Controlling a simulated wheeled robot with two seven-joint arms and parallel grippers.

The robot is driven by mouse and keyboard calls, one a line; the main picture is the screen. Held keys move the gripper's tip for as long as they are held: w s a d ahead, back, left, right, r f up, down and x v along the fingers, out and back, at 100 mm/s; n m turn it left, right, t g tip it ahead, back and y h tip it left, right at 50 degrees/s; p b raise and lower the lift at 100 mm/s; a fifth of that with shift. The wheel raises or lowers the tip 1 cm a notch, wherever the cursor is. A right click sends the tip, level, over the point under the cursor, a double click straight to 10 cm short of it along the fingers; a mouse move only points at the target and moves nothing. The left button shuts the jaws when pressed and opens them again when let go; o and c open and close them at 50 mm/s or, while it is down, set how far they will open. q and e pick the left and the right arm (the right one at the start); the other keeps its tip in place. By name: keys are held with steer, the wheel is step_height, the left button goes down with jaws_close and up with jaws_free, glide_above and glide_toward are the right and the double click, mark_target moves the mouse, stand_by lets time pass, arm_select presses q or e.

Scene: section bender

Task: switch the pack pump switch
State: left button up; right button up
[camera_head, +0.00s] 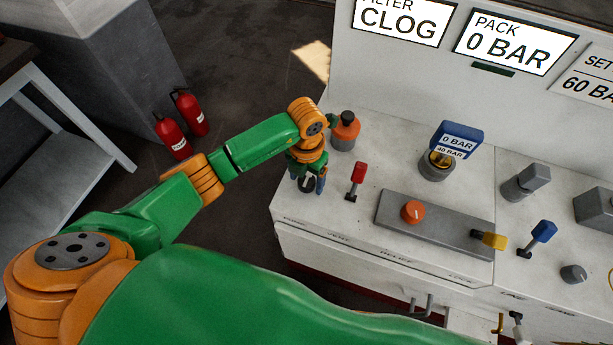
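My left gripper (308,180) points down at the left end of the white console, with its blue-tipped fingers apart. A small dark round switch base (306,187) shows at and between the fingertips. It sits above the leftmost label on the console's front edge, which is too small to read surely. Most of the switch is hidden by the gripper, and I cannot tell whether the fingers touch it. The PACK display (513,45) on the back panel reads 0 BAR. My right gripper is not in view.
Close to the gripper stand a red lever (357,176) on the right and an orange knob with a black top (345,131) behind. Further right are a blue-topped gauge (455,142), a grey plate (440,226) with an orange dial, and a blue lever (541,233).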

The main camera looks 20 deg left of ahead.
arm_select(q)
jaws_close()
steer(key=m+b, duration=0.2)
steer(key=shift+f+m, duration=0.15)
steer(key=shift+m, duration=0.15)
steer(key=m+b, duration=0.3)
steer(key=shift+m, duration=0.3)
steer(key=m+b, duration=0.2)
steer(key=m, duration=0.1)
steer(key=shift+b, duration=0.4)
steer(key=shift+m+b, duration=1)
steer(key=shift+m, duration=0.4)
